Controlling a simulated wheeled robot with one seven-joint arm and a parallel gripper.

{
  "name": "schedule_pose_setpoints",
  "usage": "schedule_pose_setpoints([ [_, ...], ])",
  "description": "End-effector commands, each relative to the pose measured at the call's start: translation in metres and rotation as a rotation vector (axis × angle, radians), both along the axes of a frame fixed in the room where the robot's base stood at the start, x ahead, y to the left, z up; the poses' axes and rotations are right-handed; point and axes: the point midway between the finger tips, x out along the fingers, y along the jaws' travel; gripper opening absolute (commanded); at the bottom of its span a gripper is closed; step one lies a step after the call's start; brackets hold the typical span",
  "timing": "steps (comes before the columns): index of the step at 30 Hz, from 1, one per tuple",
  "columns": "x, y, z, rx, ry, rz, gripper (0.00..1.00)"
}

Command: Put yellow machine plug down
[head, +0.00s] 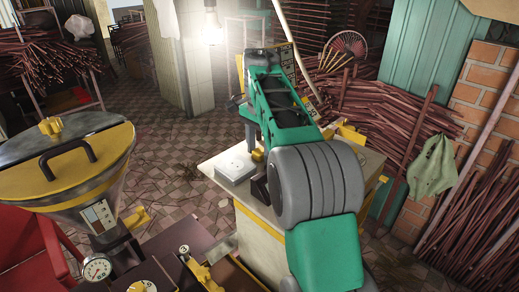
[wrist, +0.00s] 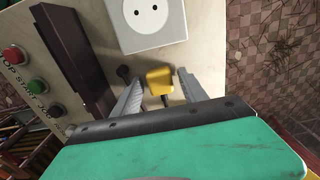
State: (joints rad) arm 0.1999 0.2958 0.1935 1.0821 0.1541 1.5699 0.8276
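The yellow machine plug (wrist: 160,78) is between the two fingers of my gripper (wrist: 158,77) in the wrist view, with a narrow gap showing on each side. Its dark cable end points toward my gripper's palm. The plug (head: 257,155) also shows in the head view, below the end of my arm and close to the light machine top. Whether it rests fully on that surface is hard to tell. My gripper is open around the plug.
A white socket box (wrist: 153,22) lies on the cream machine top (wrist: 215,65) just beyond the plug. A dark bar (wrist: 72,50) and red and green buttons (wrist: 38,86) are at left. A yellow-rimmed hopper (head: 65,165) stands left in the head view.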

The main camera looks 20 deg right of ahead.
Motion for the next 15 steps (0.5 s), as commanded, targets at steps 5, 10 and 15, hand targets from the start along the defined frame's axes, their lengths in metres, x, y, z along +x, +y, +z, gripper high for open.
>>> schedule_pose_setpoints([
  [5, 0.000, 0.000, 0.000, 0.000, 0.000, 0.000, 0.54],
  [10, 0.000, 0.000, 0.008, 0.000, 0.000, 0.000, 0.54],
  [15, 0.000, 0.000, 0.044, 0.000, 0.000, 0.000, 0.54],
])
